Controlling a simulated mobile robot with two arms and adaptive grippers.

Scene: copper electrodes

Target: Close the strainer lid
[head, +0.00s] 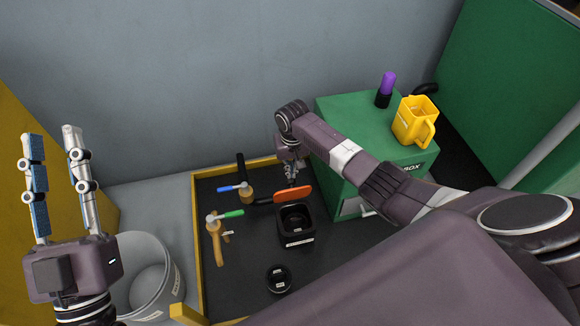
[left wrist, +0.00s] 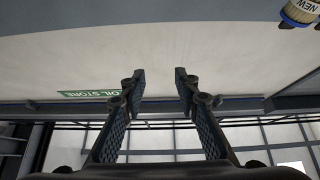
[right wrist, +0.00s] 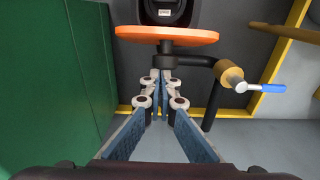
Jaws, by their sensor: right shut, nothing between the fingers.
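The strainer (head: 296,238) is a black square-topped body on the dark tray, with its round mouth open upward. An orange disc, which looks like its lid (head: 293,194), stands raised at the strainer's back edge. The lid also shows nearly edge-on in the right wrist view (right wrist: 168,35), in front of the strainer body (right wrist: 165,12). My right gripper (head: 291,178) is shut and empty just behind the lid; its closed tips (right wrist: 160,78) point towards it. Contact cannot be told. My left gripper (head: 52,136) is open and empty in the air at far left.
Valves with a blue handle (head: 228,188) and a green handle (head: 233,213) stand left of the strainer. A black round cap (head: 278,279) lies in front. A green box (head: 340,112) at right carries a yellow jug (head: 412,122) and purple-capped bottle (head: 387,85). A bucket (head: 171,270) stands left.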

